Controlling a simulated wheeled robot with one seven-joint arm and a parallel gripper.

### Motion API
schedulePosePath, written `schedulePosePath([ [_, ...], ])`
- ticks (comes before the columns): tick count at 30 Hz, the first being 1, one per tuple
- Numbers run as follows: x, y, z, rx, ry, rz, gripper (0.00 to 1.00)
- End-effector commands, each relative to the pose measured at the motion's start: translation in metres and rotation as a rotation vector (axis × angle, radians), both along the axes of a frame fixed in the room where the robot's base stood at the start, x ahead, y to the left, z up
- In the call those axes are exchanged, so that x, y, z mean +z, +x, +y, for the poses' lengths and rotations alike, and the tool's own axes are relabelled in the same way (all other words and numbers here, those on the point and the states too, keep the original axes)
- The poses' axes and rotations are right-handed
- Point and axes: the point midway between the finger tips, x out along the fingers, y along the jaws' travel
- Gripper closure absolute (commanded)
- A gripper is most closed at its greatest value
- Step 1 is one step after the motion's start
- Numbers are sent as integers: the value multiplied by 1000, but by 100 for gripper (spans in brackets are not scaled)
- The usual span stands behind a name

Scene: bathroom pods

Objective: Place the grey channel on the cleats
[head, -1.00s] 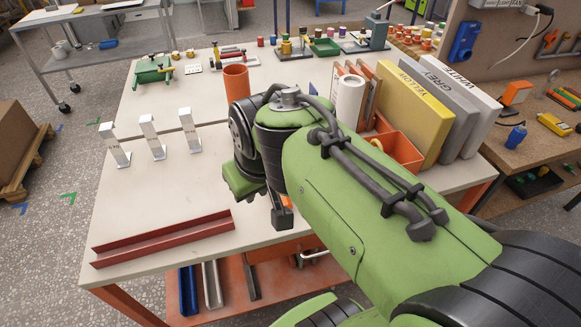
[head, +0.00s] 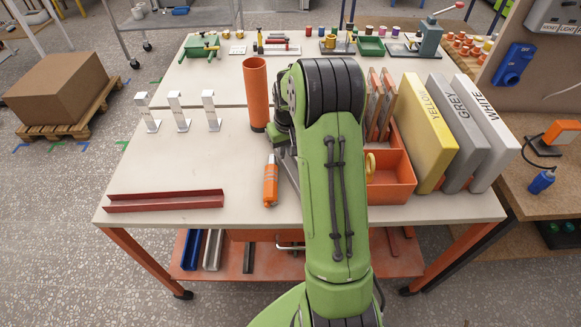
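Three silver upright cleats (head: 179,111) stand in a row on the left of the white tabletop, with nothing on them. On the orange lower shelf, a light grey channel (head: 213,250) lies between a blue channel (head: 188,250) and a darker, narrower bar (head: 248,258). A red channel (head: 165,201) lies on the tabletop near its front left edge. My gripper is mostly hidden behind my green arm, over the tabletop right of the orange tube. Its fingers cannot be made out, and I see nothing held.
The tabletop between cleats and red channel is clear.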

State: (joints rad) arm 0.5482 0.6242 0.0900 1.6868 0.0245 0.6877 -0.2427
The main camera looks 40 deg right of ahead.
Motion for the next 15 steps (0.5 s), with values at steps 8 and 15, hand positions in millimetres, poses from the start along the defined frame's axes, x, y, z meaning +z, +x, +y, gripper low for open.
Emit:
schedulePosePath([
  [8, -42, 6, -1, 0, 1, 2, 83],
  [15, -72, 12, -3, 1, -1, -2, 83],
])
